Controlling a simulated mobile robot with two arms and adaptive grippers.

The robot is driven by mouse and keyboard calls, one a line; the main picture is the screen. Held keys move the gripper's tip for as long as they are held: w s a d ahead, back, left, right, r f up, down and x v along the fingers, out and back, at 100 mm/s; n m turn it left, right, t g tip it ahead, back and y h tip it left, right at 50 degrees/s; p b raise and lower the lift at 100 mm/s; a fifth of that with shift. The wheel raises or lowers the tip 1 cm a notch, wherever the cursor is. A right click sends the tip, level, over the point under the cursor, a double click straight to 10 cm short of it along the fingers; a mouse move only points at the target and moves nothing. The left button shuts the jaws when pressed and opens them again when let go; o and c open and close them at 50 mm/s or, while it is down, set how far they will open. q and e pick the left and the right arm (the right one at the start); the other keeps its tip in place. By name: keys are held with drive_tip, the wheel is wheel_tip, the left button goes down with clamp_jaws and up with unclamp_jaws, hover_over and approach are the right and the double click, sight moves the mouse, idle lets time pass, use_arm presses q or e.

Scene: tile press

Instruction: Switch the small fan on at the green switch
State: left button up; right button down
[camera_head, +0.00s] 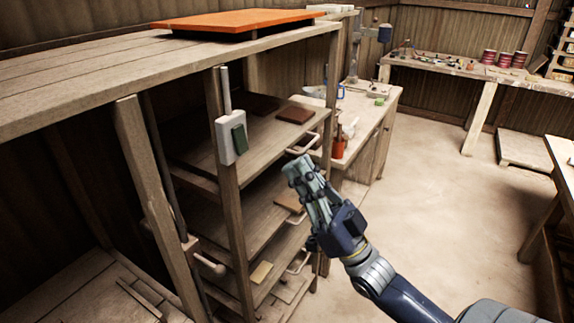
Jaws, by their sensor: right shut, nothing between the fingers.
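The green switch (239,140) is a dark green rocker on a white box (223,141), fixed to a wooden post of the shelf unit. A pale conduit runs up from the box. My right gripper (297,169) is shut and empty. It is to the right of the switch and a little lower in the picture, apart from it. My left gripper is not in view. I cannot make out a small fan for certain.
A wooden bench top (90,75) with an orange board (240,20) is above the shelves. Shelves (255,155) with handles (302,144) lie behind my gripper.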

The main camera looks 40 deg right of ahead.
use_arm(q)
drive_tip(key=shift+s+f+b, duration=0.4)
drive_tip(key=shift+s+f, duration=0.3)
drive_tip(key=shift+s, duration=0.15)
use_arm(e)
drive_tip(key=s+f, duration=0.1)
drive_tip(key=s+d, duration=0.1)
drive_tip(key=s, duration=0.1)
drive_tip(key=shift+f, duration=0.4)
drive_tip(key=shift+w, duration=0.1)
